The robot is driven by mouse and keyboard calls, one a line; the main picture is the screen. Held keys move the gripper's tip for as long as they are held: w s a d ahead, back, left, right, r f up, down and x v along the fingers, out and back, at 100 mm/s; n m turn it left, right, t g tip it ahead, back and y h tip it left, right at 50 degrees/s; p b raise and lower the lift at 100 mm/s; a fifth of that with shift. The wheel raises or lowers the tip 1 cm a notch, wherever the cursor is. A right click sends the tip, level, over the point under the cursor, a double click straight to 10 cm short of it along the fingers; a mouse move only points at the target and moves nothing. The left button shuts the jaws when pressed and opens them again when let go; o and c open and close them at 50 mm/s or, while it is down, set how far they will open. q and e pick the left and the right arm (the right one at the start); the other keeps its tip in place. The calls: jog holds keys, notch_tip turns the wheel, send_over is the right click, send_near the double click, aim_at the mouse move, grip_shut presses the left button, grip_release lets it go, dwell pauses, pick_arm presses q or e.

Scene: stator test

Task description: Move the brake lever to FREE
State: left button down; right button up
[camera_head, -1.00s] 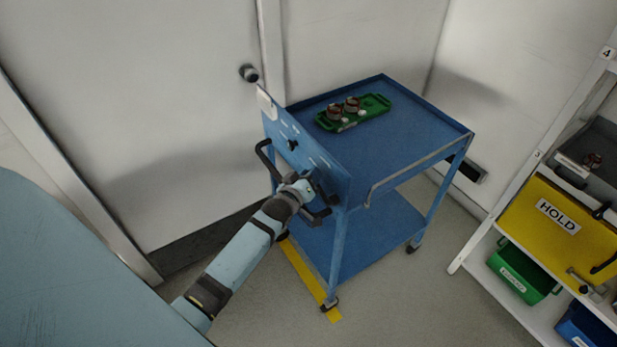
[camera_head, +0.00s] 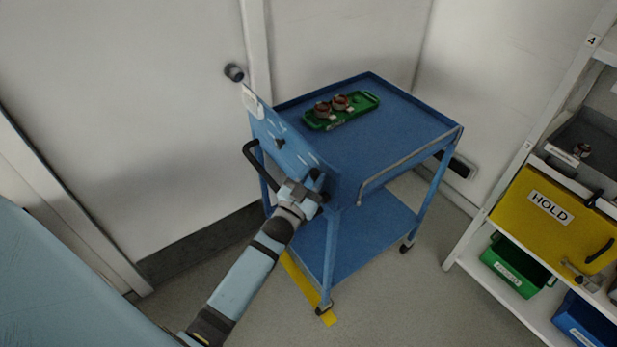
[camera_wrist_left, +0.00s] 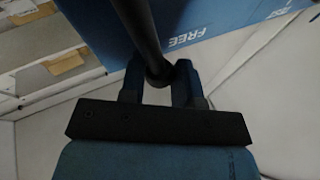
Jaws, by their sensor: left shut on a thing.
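A blue panel (camera_head: 294,150) stands upright at the near left end of a blue cart and bears white markings. A small black piece (camera_head: 279,143) on its face looks like the brake lever; its setting is too small to read. A black handle (camera_head: 252,158) loops out from the panel. My left gripper (camera_head: 314,188) is at the right end of this handle. In the left wrist view, my left gripper (camera_wrist_left: 158,82) is shut around a dark round bar (camera_wrist_left: 142,35), which looks like the handle. The word FREE (camera_wrist_left: 187,38) shows upside down on blue beside it. My right gripper is out of view.
The cart top (camera_head: 400,130) carries a green tray (camera_head: 368,101) with two copper-coloured parts. A yellow strip (camera_head: 300,280) lies on the floor by the cart. A shelf with a yellow HOLD bin (camera_head: 545,225) stands right. A closed door (camera_head: 120,120) is left.

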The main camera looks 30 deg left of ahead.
pick_arm(q)
jog(key=shift+s+d+m+t+h+b, duration=0.15)
jog(key=shift+d+m+h+b, duration=0.15)
jog(key=shift+m, duration=0.4)
jog(key=shift+s+d+m+t+h+b, duration=0.2)
jog(key=shift+d+m+h, duration=0.15)
jog(key=shift+m, duration=0.35)
jog(key=c, duration=1.1)
grip_release()
jog(key=b+v, duration=0.2)
jog(key=v, duration=1.1)
jog(key=shift+s+f, duration=0.15)
jog(key=shift+s, duration=0.25)
